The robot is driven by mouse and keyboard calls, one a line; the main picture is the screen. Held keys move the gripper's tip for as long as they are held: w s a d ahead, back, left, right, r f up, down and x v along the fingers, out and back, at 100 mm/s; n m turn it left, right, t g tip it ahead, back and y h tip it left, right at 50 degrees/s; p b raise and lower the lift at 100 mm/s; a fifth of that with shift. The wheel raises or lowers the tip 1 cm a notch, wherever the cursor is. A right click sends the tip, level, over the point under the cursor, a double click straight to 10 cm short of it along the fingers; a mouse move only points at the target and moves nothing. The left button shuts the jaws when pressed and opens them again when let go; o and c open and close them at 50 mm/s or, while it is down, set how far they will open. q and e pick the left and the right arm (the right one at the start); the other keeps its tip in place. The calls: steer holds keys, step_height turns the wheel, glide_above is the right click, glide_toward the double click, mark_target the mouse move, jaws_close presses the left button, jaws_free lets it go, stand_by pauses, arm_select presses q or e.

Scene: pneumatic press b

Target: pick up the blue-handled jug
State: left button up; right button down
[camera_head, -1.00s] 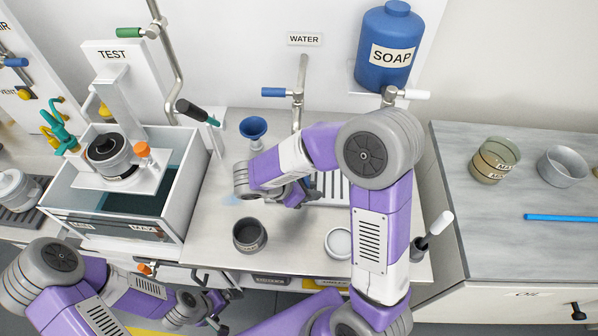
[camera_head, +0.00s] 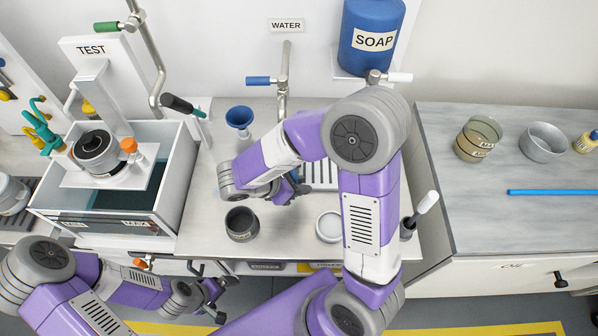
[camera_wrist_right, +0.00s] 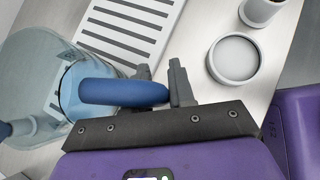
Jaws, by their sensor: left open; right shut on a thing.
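The blue-handled jug (camera_wrist_right: 50,70) is a clear, pale-blue vessel at the left of the right wrist view. Its thick blue handle (camera_wrist_right: 120,92) runs between the fingers of my right gripper (camera_wrist_right: 162,75), which is shut on it. In the head view my right gripper (camera_head: 297,187) is above the counter beside the slotted drain, and my right arm hides most of the jug. I cannot tell whether the jug touches the counter. My left gripper (camera_head: 214,302) is open and low in front of the counter, away from the jug.
A dark soap bowl (camera_head: 241,224), a white round dish (camera_head: 329,226) and a blue funnel (camera_head: 239,118) are near my right arm. The water tap (camera_head: 283,85) rises behind. The test tank (camera_head: 165,200) stands left. A side counter (camera_head: 470,215) with cups is right.

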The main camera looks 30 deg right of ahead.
arm_select(q)
steer(key=shift+r+p, duration=0.8)
steer(key=shift+r, duration=0.15)
arm_select(e)
steer(key=s+a, duration=0.2)
steer(key=s, duration=0.2)
steer(key=s+a, duration=0.3)
steer(key=s, duration=0.1)
steer(key=s+a, duration=0.2)
steer(key=s, duration=0.2)
steer(key=shift+s+a, duration=0.25)
steer(key=shift+a, duration=0.1)
arm_select(q)
steer(key=shift+s, duration=0.1)
